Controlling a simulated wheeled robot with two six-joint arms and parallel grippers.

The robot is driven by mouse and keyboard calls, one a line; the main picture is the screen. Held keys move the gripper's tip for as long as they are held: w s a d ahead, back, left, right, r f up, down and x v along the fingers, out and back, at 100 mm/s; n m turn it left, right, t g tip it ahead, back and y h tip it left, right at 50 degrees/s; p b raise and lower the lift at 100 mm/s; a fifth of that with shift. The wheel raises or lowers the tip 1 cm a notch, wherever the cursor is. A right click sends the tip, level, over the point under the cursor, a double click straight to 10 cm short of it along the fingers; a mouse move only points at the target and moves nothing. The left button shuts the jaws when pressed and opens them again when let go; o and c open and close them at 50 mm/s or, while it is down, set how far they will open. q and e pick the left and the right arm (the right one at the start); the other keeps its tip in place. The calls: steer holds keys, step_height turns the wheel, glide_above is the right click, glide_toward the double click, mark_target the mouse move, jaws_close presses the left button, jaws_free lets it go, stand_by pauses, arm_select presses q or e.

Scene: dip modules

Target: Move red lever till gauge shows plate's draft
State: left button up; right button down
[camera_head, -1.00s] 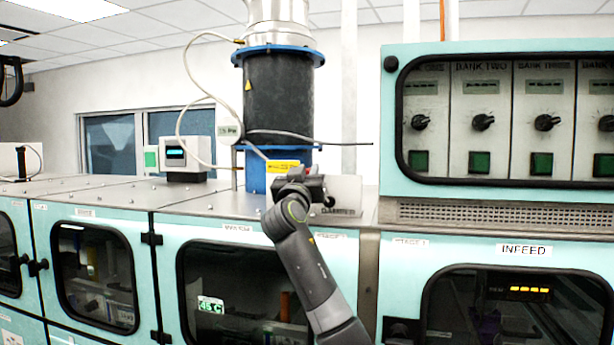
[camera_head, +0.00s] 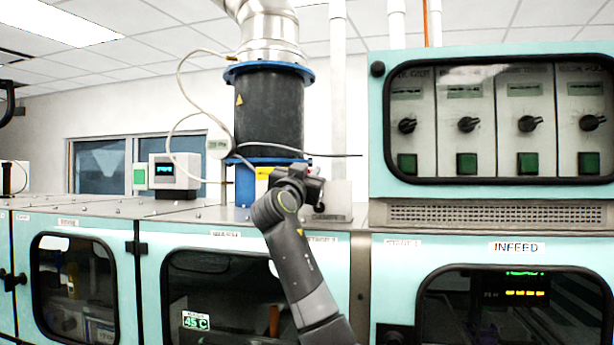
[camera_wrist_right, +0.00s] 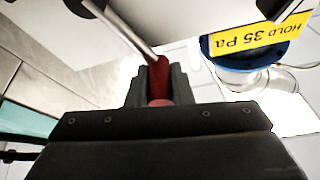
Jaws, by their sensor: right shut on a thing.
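The red lever grip (camera_wrist_right: 159,78) on a metal rod sits between the two fingers of my right gripper (camera_wrist_right: 159,90), which is shut on it in the wrist view. In the head view my right gripper (camera_head: 310,187) is at the foot of the dark duct and hides the lever. A yellow plate (camera_wrist_right: 262,38) reads "HOLD 35 Pa", upside down in the wrist view. It is partly hidden by my gripper in the head view (camera_head: 263,173). A small round gauge (camera_head: 219,145) hangs left of the duct; its marking includes "Pa", but its figure is too small to read surely. My left gripper is not in view.
The dark duct (camera_head: 268,110) with blue flanges rises behind my gripper. A pale hose and a thin dark rod cross near it. A grey box with a lit screen (camera_head: 174,177) stands to the left. A knob panel (camera_head: 497,120) is at the right.

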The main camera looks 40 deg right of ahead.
steer(key=c, duration=1.3)
jaws_free()
steer(key=shift+a+f, duration=0.1)
steer(key=shift+s+a+f+b, duration=0.2)
steer(key=shift+b, duration=0.15)
steer(key=b+v, duration=0.8)
steer(key=v, duration=0.8)
steer(key=shift+s+a, duration=0.2)
steer(key=shift+a, duration=0.1)
